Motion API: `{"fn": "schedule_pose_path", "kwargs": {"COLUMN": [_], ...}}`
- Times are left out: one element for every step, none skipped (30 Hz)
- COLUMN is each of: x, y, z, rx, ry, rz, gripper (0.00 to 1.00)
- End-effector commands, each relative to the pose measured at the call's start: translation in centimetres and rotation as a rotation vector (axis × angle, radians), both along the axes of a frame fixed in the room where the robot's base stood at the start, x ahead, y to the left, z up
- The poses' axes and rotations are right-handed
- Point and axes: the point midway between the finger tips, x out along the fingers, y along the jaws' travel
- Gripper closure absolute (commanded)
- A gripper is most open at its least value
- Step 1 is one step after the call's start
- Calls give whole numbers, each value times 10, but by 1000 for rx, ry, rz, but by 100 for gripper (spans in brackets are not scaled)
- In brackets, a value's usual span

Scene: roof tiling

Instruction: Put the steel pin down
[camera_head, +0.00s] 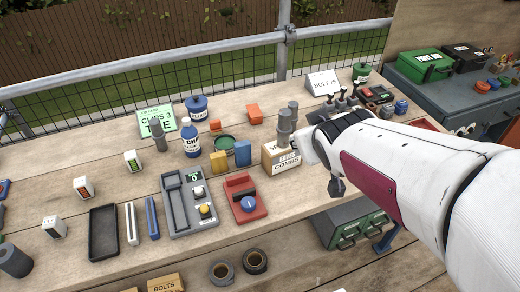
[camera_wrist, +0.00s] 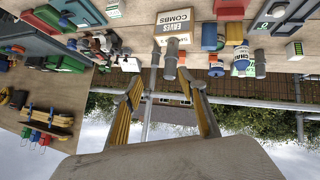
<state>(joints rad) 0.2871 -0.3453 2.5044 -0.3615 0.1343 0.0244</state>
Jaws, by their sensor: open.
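Grey pin-like cylinders (camera_head: 284,127) stand upright close together at the eaves combs box (camera_head: 278,160), just left of my wrist. In the wrist view, which looks upside down, the same cylinders (camera_wrist: 171,62) show beyond my fingertips, near the combs box (camera_wrist: 173,22). Another grey cylinder (camera_head: 159,138) stands by the green clips sign. I cannot tell which one is the steel pin. My gripper (camera_wrist: 160,80) is open, with its yellow-sided fingers apart and no object seen held between them. In the head view my own arm hides most of the gripper.
A red tool (camera_head: 245,198) and a grey tray with buttons (camera_head: 188,200) lie left of the combs box. A blue-white bottle (camera_head: 190,140) and coloured blocks stand behind. A bolt sign (camera_head: 323,83) is at the back.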

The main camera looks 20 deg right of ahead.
Motion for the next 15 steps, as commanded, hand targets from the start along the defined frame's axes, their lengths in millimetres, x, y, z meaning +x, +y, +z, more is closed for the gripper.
{"fn": "schedule_pose_path", "kwargs": {"x": [-9, -15, -22, -28, -34, -43, -49, -56, -65, -72, -79, -89, -96, -103, -112], "y": [9, 13, 19, 24, 29, 36, 41, 47, 54, 60, 65, 73, 79, 84, 92], "z": [4, 4, 5, 6, 6, 6, 7, 7, 7, 7, 7, 7, 6, 6, 6], "rx": [13, 24, 39, 50, 62, 78, 91, 104, 121, 134, 148, 166, 180, 193, 210], "ry": [13, 24, 39, 51, 62, 79, 92, 105, 121, 135, 148, 167, 181, 195, 213], "rz": [-3, -7, -12, -14, -17, -19, -20, -19, -18, -17, -14, -10, -6, -2, 5], "gripper": [59, 59, 59, 59, 59, 59, 59, 59, 59, 59, 59, 59, 59, 59, 59]}}
